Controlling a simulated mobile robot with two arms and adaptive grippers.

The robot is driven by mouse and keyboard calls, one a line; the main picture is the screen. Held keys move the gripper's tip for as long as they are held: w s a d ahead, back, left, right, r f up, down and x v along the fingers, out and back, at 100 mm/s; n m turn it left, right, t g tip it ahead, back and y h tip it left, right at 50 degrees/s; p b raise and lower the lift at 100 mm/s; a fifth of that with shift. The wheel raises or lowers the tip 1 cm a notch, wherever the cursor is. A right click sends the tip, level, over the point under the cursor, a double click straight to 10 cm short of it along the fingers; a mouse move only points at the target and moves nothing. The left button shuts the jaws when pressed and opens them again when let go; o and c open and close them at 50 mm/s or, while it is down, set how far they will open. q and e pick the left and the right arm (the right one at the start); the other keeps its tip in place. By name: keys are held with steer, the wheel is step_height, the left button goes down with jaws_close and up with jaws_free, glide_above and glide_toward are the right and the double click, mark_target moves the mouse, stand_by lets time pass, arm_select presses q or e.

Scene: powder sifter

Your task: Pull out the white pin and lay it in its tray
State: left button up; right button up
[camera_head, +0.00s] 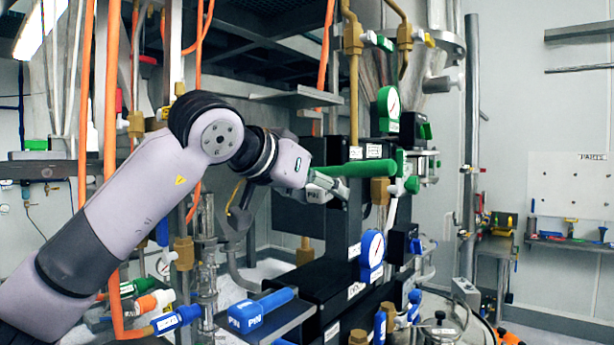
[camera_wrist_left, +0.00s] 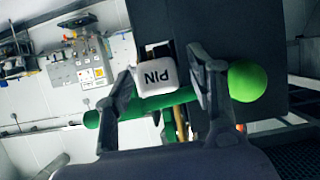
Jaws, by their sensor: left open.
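The white pin (camera_wrist_left: 156,76), a block-shaped head marked PIN, stands out from a dark housing in the left wrist view. My left gripper (camera_wrist_left: 165,84) is open, with one finger on each side of the pin head and gaps showing. A green bar handle (camera_wrist_left: 246,81) crosses close by the fingers. A dark shelf-like tray (camera_head: 286,325) bears a blue pin (camera_head: 262,311). My right gripper is not in view.
Gauges with a green rim (camera_head: 389,109) and a blue rim (camera_head: 372,248) stand right of the gripper. Orange hoses (camera_head: 112,100) and pipes crowd the left. A parts board (camera_head: 570,190) hangs on the far right wall.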

arm_select(q)
steer(key=shift+c, duration=0.4)
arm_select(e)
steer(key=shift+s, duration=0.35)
arm_select(q)
jaws_close()
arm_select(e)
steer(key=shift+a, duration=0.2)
arm_select(q)
steer(key=shift+s+a+b, duration=0.5)
steer(key=shift+s+a, duration=0.35)
steer(key=shift+s, duration=0.25)
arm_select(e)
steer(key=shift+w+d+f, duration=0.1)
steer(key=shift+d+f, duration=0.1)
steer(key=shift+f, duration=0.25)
arm_select(q)
steer(key=shift+s+a, duration=0.25)
steer(key=shift+s, duration=0.05)
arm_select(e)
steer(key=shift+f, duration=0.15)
arm_select(q)
steer(key=shift+s+a, duration=0.25)
steer(key=shift+s, duration=0.15)
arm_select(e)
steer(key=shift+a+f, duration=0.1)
